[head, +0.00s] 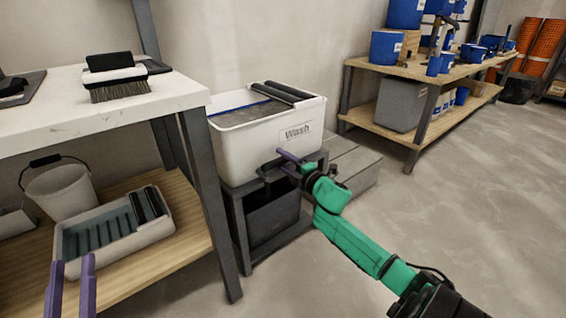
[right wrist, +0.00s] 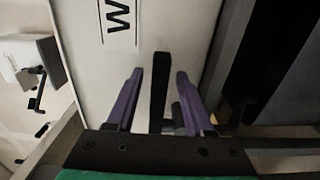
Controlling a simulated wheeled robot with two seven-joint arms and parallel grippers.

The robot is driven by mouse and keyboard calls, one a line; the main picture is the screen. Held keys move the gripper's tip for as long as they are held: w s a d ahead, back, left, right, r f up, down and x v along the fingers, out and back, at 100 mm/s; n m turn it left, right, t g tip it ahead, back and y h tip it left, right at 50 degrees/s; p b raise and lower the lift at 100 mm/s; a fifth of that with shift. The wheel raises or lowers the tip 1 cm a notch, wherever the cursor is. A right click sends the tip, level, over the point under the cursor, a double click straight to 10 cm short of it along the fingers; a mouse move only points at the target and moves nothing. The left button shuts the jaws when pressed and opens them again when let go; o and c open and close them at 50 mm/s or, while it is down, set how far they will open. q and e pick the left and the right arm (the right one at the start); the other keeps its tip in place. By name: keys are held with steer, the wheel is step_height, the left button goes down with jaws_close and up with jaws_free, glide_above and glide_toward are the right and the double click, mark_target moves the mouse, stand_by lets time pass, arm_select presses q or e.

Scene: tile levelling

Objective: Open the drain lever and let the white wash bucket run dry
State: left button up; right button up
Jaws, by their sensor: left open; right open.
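The white wash bucket (head: 240,150) stands on a dark stand, with a "Wash" label on its front and grey, murky content inside. Its front wall also shows in the right wrist view (right wrist: 185,30). My right gripper (head: 282,163) is open at the lower front of the bucket. In the right wrist view, a black bar (right wrist: 159,90), which looks like the drain lever, stands between the two purple fingers, with gaps on both sides. The lever is hard to make out in the head view. My left gripper (head: 71,258) is open and empty at the lower left.
A dark bin (head: 272,218) sits in the stand below the bucket. At left, a workbench (head: 150,95) holds a brush (head: 115,82), with a pail (head: 60,190) and a tray (head: 165,222) on its lower shelf. Grey blocks (head: 355,165) lie right of the stand. The floor at right is clear.

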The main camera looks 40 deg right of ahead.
jaws_close()
stand_by(1.5)
